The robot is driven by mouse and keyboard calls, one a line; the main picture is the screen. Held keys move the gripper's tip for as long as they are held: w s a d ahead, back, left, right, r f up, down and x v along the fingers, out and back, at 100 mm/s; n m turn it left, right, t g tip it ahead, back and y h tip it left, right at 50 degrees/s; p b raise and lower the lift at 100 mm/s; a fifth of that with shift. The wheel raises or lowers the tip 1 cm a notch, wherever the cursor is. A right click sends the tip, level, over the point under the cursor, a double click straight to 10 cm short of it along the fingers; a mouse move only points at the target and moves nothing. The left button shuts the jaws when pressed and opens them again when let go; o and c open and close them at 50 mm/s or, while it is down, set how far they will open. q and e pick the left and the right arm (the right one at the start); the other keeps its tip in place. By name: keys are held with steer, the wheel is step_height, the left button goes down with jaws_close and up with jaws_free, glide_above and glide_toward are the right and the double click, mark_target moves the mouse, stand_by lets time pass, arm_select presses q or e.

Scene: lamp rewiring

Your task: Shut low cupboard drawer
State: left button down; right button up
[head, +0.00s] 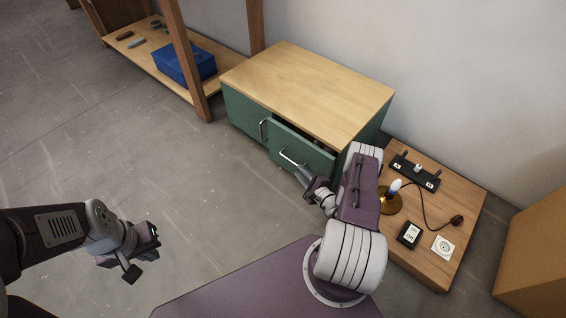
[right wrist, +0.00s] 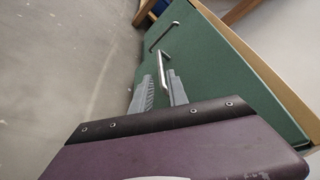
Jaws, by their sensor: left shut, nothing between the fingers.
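The low cupboard (head: 310,85) is green with a pale wooden top. Its right-hand drawer (head: 302,150) stands slightly out, with a dark gap under the top. The drawer's metal handle (head: 293,160) is on its front; it also shows in the right wrist view (right wrist: 164,64). My right gripper (head: 303,174) is close in front of this handle. In the right wrist view its fingers (right wrist: 163,84) are apart, with the handle at their tips; contact cannot be told. My left gripper (head: 143,256) is shut and empty above the floor, well away from the cupboard.
A wooden board (head: 455,190) with a lamp (head: 390,200), switch and sockets lies right of the cupboard, beside my right arm. A wooden shelf with a blue box (head: 184,62) stands behind left. A cardboard-coloured box (head: 540,250) is far right. The floor at left is clear.

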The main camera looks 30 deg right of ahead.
mark_target(289, 160)
steer(key=b+x, duration=0.6)
steer(key=x, duration=0.2)
steer(key=shift+w+a+f, duration=0.1)
steer(key=shift+w+f, duration=0.15)
steer(key=shift+w+r, duration=0.15)
steer(key=shift+w, duration=0.2)
jaws_close()
stand_by(0.8)
